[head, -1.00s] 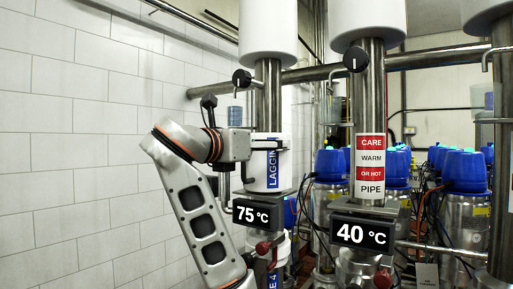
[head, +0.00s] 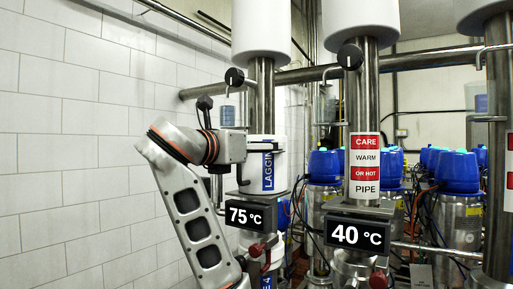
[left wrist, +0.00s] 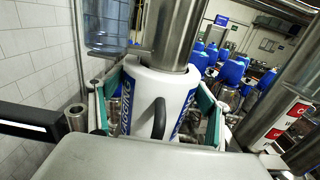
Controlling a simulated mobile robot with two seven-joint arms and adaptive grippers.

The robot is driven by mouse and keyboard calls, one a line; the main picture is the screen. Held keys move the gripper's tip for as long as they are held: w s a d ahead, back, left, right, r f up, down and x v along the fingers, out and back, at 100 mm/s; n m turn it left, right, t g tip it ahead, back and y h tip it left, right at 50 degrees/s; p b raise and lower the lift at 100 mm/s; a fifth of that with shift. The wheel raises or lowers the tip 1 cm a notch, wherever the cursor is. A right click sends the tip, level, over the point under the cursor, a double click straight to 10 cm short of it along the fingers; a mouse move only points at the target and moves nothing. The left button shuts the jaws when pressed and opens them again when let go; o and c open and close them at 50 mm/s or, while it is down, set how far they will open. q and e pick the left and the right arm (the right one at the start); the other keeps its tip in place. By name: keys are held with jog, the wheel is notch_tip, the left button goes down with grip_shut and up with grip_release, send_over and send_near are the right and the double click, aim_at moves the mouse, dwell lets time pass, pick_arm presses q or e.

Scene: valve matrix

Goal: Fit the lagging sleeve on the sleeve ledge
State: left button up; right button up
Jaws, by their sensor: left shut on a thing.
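The lagging sleeve (head: 258,172) is a white cylinder with a blue LAGGING label, upright around the left steel pipe, above the 75 °C display. In the left wrist view the sleeve (left wrist: 150,85) sits around the pipe, with a dark loop handle on its near side. My left gripper (head: 262,146) comes in from the left and is shut on the sleeve near its top; its green-padded fingers (left wrist: 158,95) flank it. The grey sleeve ledge (head: 252,189) is just under the sleeve; I cannot tell whether they touch. My right gripper is not in view.
A second pipe (head: 362,90) with a red-and-white warning label and a 40 °C display (head: 357,235) stands to the right. Blue-topped steel units (head: 460,190) and cables fill the back. A tiled wall (head: 80,140) is on the left.

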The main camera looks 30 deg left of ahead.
pick_arm(q)
jog(key=o, duration=1.3)
jog(key=s, duration=1.2)
jog(key=shift+a, duration=0.25)
